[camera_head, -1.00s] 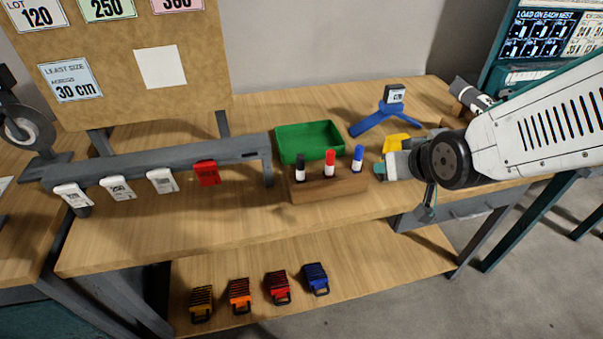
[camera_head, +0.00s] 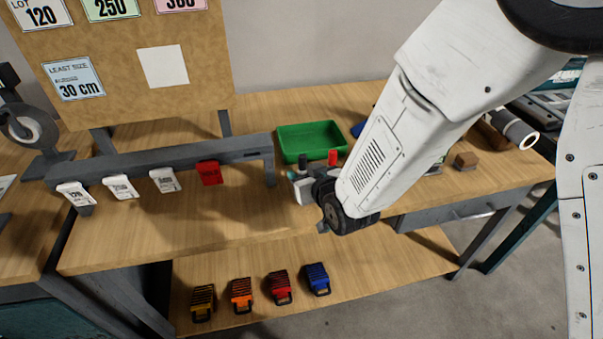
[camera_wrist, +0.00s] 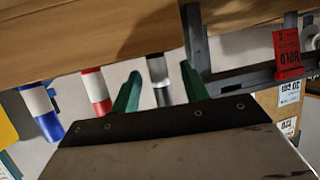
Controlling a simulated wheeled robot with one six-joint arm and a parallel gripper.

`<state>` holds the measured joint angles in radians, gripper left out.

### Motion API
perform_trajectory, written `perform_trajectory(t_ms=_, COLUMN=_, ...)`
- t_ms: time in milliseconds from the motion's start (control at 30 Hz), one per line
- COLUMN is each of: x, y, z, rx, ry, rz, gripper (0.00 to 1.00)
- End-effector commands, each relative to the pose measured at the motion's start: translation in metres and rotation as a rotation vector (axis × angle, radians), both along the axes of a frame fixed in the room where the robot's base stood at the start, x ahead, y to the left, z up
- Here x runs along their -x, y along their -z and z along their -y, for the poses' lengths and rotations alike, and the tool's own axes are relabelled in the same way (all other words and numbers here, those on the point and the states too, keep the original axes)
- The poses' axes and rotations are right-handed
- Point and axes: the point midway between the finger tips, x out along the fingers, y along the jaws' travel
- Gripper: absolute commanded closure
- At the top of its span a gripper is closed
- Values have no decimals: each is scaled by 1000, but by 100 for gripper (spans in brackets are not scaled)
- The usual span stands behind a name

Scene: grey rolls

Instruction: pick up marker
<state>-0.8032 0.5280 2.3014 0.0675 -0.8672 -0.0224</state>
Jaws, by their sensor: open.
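Three markers with white bands stand in a row in a wooden block. The black marker (camera_wrist: 158,72) shows between the two green fingertips of my gripper (camera_wrist: 160,74) in the wrist view, which looks upside down. My gripper is open; I cannot tell whether the marker is within the fingers or just beyond them. The red marker (camera_wrist: 96,90) and the blue marker (camera_wrist: 42,110) are to the left there. In the head view the black marker's top (camera_head: 302,160) and the red marker's top (camera_head: 332,157) show above my gripper (camera_head: 297,180). My arm hides the blue marker and most of the block.
A green tray (camera_head: 312,138) stands behind the markers. A grey rail (camera_head: 150,163) with white tags and a red tag (camera_head: 209,172) is to the left. The front left tabletop is clear.

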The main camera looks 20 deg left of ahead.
Motion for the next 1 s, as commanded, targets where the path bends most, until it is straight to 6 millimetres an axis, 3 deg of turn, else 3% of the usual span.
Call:
perform_trajectory(t_ms=133, x=-11, y=7, z=-10, rx=1, ry=1, rz=0, gripper=55)
perform_trajectory(t_ms=367, x=-12, y=7, z=-11, rx=1, ry=1, rz=0, gripper=55)
perform_trajectory(t_ms=400, x=-12, y=7, z=-11, rx=1, ry=1, rz=0, gripper=58)
perform_trajectory(t_ms=567, x=-12, y=7, z=-11, rx=1, ry=1, rz=0, gripper=100)
perform_trajectory(t_ms=1000, x=-12, y=-1, z=-11, rx=0, ry=1, rz=1, gripper=100)
